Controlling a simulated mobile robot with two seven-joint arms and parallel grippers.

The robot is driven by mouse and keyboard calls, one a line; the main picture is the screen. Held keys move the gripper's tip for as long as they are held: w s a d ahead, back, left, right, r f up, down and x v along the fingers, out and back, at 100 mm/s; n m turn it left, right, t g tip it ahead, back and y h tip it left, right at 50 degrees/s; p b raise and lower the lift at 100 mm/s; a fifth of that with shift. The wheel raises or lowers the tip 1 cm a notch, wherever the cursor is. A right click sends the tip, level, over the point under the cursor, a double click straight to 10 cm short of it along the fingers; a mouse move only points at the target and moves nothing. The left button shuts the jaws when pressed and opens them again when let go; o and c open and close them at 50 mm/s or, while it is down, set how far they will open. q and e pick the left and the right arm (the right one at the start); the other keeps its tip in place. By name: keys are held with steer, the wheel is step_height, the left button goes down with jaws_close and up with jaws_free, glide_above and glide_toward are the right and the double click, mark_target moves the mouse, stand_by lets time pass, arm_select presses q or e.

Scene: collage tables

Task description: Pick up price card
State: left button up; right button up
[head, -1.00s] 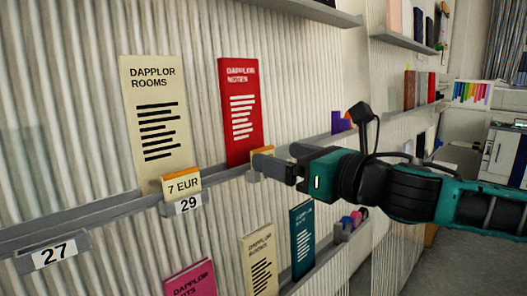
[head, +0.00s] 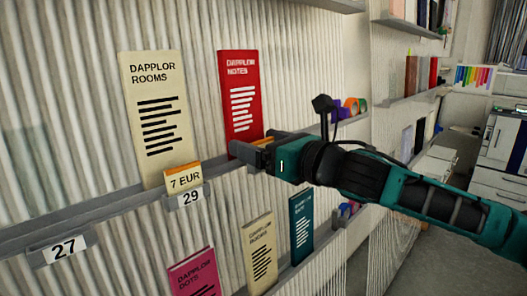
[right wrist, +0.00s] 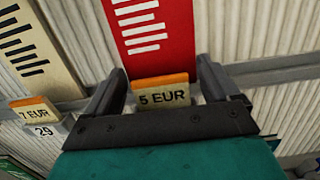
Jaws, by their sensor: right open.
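A price card reading 5 EUR (right wrist: 163,97), cream with an orange top edge, stands below the red Dapplor Notes leaflet (head: 240,95). In the right wrist view it sits between the two fingers of my right gripper (right wrist: 160,72), with a finger on each side. The jaws are open and not closed on it. In the head view my right gripper (head: 252,146) is at the shelf edge and largely hides this card. Another price card, 7 EUR (head: 184,178), stands to the left, above the label 29. My left gripper is not in view.
The grey shelf ledge (head: 110,205) runs along the corrugated wall, with a label holder 27 (head: 57,250) at left. A cream Dapplor Rooms leaflet (head: 157,115) stands behind the 7 EUR card. More leaflets stand on a lower shelf, including a teal one (head: 301,226).

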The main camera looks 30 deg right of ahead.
steer(key=c, duration=1)
steer(key=shift+c, duration=0.2)
steer(key=shift+r, duration=0.2)
